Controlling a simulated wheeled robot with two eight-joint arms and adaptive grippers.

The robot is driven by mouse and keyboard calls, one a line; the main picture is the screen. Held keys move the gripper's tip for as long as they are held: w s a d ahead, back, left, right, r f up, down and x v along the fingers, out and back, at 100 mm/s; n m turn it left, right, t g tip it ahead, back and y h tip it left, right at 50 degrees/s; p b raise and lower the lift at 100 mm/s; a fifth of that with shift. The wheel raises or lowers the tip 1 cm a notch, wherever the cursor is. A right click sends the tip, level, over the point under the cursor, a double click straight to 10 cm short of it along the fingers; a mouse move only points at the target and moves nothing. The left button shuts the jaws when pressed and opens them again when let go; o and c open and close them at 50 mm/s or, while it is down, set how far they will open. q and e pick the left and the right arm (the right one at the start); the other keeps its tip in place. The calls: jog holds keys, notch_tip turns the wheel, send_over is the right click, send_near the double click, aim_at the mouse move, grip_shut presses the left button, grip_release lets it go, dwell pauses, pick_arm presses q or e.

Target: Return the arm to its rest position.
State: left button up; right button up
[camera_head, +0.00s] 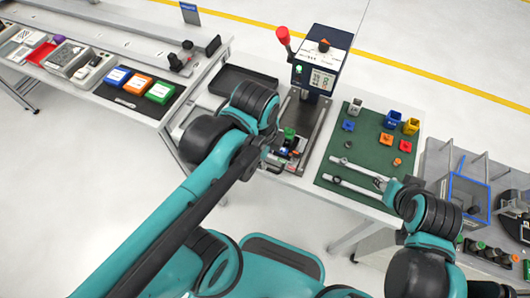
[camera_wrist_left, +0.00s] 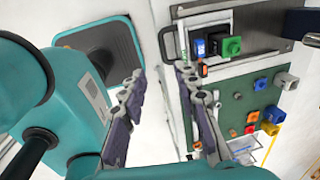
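My left arm (camera_head: 165,225) reaches in from the lower left, bent over the front edge of the bench. Its left gripper (camera_head: 277,164) is small and partly hidden in the head view. In the left wrist view, the two fingers of the left gripper (camera_wrist_left: 168,110) stand apart with nothing between them. My right arm (camera_head: 430,213) is at the lower right, by the green mat.
A fixture holds green (camera_head: 289,133) and blue blocks close to the left gripper. Behind is a dark machine (camera_head: 320,62) with a red-knobbed lever. A clear blue-edged box (camera_head: 468,195) stands right.

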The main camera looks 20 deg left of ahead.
dwell(0.6)
pick_arm(q)
jog(key=w+a+n+t, duration=0.1)
jog(key=n, duration=0.5)
jog(key=w+a+n+t, duration=0.1)
jog(key=n+t, duration=0.1)
jog(key=n, duration=0.4)
jog(key=w+a+f+n+t, duration=0.1)
jog(key=w+n+t, duration=0.1)
jog(key=n, duration=0.4)
jog(key=shift+w+a, duration=0.1)
jog(key=shift+a, duration=0.3)
dwell(0.7)
